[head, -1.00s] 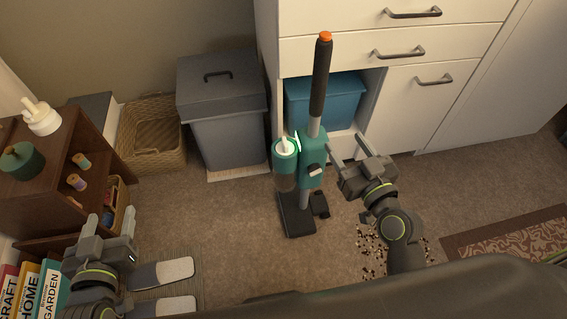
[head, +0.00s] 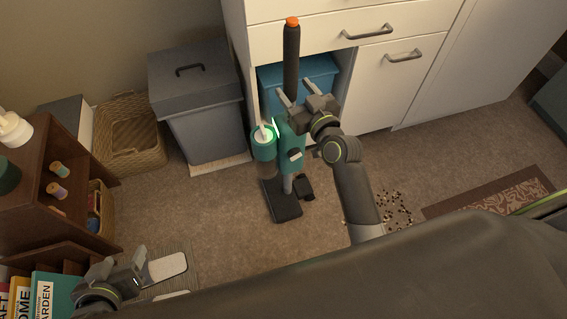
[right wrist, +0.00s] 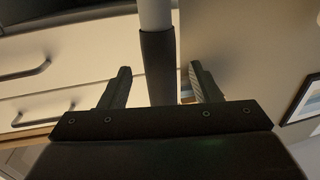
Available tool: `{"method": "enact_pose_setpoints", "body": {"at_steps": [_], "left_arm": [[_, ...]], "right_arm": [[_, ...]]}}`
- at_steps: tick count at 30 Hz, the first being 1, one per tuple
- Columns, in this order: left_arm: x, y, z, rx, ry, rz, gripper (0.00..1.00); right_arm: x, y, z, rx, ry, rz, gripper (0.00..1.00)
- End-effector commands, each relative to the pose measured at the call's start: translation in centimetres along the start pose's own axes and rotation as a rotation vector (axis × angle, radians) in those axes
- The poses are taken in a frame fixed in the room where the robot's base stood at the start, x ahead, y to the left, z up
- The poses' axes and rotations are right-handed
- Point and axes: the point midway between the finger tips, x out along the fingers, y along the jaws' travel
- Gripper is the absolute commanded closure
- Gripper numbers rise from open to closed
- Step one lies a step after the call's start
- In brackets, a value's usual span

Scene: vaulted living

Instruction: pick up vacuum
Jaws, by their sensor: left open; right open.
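The vacuum (head: 291,130) stands upright on the carpet in front of the white cabinet. It has a teal body, a clear canister, a black floor head and a dark handle with an orange tip. My right gripper (head: 294,92) is open at the pole, just above the teal body. In the right wrist view the grey pole and dark grip (right wrist: 158,60) run between the two open fingers (right wrist: 160,85), with gaps on both sides. My left gripper (head: 127,262) is open and empty at the lower left, far from the vacuum.
A grey lidded bin (head: 197,105) and a wicker basket (head: 130,133) stand left of the vacuum. A blue bin (head: 325,78) sits in the cabinet opening behind it. Scattered bits (head: 396,209) lie on the carpet beside a patterned rug (head: 490,195).

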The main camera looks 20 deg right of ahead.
Motion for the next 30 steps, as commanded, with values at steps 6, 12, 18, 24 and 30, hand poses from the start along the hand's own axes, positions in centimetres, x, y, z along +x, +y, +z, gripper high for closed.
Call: {"method": "enact_pose_setpoints", "body": {"at_steps": [6, 12, 18, 24, 30], "left_arm": [[-0.2, 0.2, 1.4, -0.010, -0.074, 0.010, 0.41], [-0.1, 0.1, 1.0, -0.007, -0.051, 0.007, 0.41], [-0.1, 0.1, 1.0, -0.007, -0.049, 0.006, 0.41], [-0.1, 0.1, 1.0, -0.007, -0.048, 0.006, 0.41], [-0.1, 0.1, 0.9, -0.007, -0.048, 0.006, 0.41]], "right_arm": [[3.0, -0.1, -0.7, -0.002, 0.003, -0.001, 0.43], [4.8, -0.1, -0.5, -0.002, 0.001, 0.000, 0.43], [4.9, -0.1, -0.5, -0.001, 0.001, 0.000, 0.43], [4.9, -0.1, -0.5, -0.001, 0.001, 0.000, 0.64], [4.9, -0.1, -0.5, -0.001, 0.001, 0.000, 0.90]]}}
